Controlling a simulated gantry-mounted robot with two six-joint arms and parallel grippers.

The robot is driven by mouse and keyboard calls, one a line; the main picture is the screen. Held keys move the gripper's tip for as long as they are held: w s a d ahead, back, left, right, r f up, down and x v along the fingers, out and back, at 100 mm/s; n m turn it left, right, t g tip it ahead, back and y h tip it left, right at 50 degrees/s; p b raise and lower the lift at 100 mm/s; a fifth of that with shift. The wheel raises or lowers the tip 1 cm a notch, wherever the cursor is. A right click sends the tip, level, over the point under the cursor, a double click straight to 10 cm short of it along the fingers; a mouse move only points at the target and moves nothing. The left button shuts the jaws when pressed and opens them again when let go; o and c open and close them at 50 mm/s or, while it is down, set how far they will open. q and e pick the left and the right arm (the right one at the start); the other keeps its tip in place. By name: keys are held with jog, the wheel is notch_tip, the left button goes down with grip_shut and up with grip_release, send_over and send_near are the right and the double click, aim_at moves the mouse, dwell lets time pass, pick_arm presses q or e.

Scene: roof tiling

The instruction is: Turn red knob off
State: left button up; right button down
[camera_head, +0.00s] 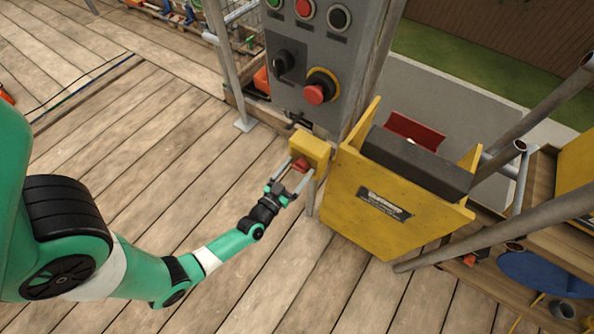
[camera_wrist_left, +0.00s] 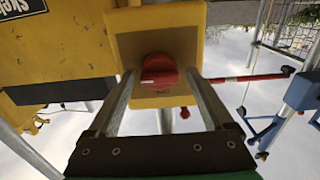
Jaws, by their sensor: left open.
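The red knob (camera_head: 300,165) sits on the face of a small yellow box (camera_head: 318,143) in the head view. My left gripper (camera_head: 297,170) reaches it from below, with one finger on each side of the knob. In the left wrist view, the red knob (camera_wrist_left: 159,70) lies between the two open fingertips, on the yellow box (camera_wrist_left: 185,45). Gaps show between the fingers and the knob's sides, so it does not look gripped. The knob's on or off marking is not readable. My right gripper is not in view.
A large yellow hopper (camera_head: 350,200) is close on the right. The wooden deck (camera_head: 150,150) is mostly clear.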

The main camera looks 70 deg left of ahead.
pick_arm(q)
jog(key=shift+c, duration=0.2)
grip_shut()
jog(key=shift+n, duration=0.3)
jog(key=n, duration=0.3)
jog(key=shift+s+a+n+b, duration=0.1)
jog(key=shift+n+b, duration=0.2)
jog(key=shift+b, duration=0.1)
jog(key=shift+a+f+n+b, duration=0.1)
jog(key=shift+n+b, duration=0.9)
jog(key=shift+n, duration=2.4)
jog(key=shift+f+n+b, duration=0.1)
jog(key=shift+n+b, duration=0.85)
jog(key=shift+n, duration=2.45)
